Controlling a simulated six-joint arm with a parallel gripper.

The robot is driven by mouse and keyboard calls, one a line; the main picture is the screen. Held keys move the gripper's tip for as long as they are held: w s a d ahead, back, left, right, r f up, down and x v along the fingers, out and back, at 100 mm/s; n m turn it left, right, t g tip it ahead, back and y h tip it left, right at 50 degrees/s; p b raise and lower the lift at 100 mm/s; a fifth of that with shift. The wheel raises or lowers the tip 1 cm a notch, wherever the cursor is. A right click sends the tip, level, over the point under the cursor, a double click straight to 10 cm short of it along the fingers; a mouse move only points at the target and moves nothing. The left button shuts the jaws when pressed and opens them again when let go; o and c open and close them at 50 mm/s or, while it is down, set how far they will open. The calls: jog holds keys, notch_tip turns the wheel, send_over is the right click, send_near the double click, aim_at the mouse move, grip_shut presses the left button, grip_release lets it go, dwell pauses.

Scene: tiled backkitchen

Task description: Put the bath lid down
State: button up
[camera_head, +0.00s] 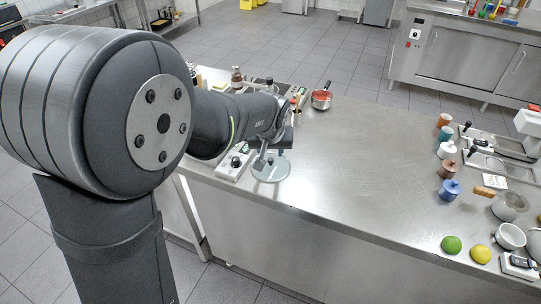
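A round, pale, glassy lid (272,172), which looks like the bath lid, shows over the near-left part of the steel counter, flat side roughly level. My gripper (267,160) is right above it, pointing down with its fingertips at the lid's middle. The fingers are small here and the lid's grip is hidden among them, so I cannot tell whether they are shut on it. I also cannot tell whether the lid touches the counter or hangs just above it.
A white device with a dark knob (233,164) stands close left of the lid. A red-filled pan (321,99) is farther back. Several cups, a green fruit (451,245) and a yellow fruit (480,254) are at right. The counter's middle (370,160) is clear.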

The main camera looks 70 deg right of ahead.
aim_at(271, 159)
jog(key=v, duration=0.7)
jog(key=x, duration=1.2)
jog(key=shift+f, duration=0.2)
notch_tip(271, 159, up, 3)
jog(key=shift+r, duration=0.55)
jog(key=shift+f, duration=0.1)
